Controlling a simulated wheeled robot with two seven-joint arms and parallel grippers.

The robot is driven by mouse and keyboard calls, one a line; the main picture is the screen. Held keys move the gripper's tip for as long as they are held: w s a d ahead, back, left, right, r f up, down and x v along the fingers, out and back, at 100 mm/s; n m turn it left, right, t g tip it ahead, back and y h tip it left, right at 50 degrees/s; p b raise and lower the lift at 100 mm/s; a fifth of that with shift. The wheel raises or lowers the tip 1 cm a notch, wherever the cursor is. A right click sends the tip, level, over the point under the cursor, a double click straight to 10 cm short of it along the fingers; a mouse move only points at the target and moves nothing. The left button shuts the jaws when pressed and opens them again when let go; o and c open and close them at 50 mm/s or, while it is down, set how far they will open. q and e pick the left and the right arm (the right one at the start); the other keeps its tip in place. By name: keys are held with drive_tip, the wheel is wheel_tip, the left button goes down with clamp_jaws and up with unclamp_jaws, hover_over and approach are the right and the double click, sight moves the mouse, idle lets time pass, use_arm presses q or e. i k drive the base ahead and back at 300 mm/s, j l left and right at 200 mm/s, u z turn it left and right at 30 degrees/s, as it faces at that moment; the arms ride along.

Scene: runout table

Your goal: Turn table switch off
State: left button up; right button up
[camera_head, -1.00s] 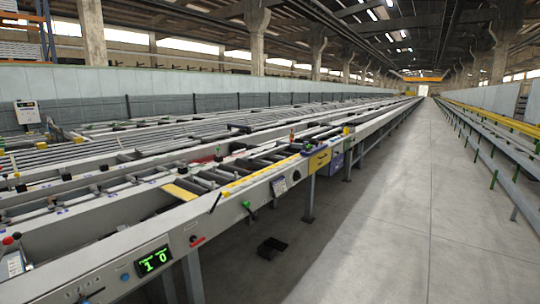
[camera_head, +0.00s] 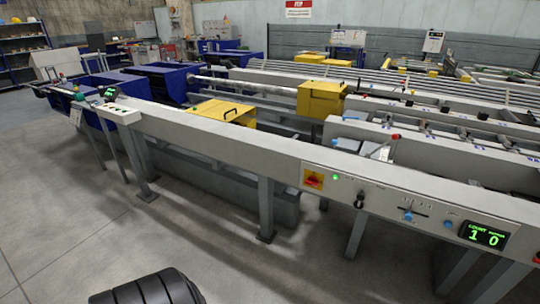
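The runout table (camera_head: 230,137) runs across the view as a long pale grey beam on legs. On its front face is a rotary switch (camera_head: 313,178) with a red knob on a yellow plate. Its exact knob angle is too small to read. A green lamp (camera_head: 335,177) beside it is lit. To the right are a small black lever (camera_head: 360,199), a slider with a blue knob (camera_head: 408,215), a blue button (camera_head: 448,224) and a lit counter display (camera_head: 483,236) showing 1 and 0. Neither of my grippers is in view.
A black ribbed rounded part (camera_head: 148,290) shows at the bottom edge; I cannot tell what it is. A small button panel (camera_head: 117,112) sits at the table's left end. Yellow covers (camera_head: 222,112) stand behind the beam. The concrete floor (camera_head: 70,245) in front is clear.

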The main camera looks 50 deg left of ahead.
sight(312, 181)
drive_tip(key=k+u, duration=0.1)
drive_tip(key=u, duration=1.05)
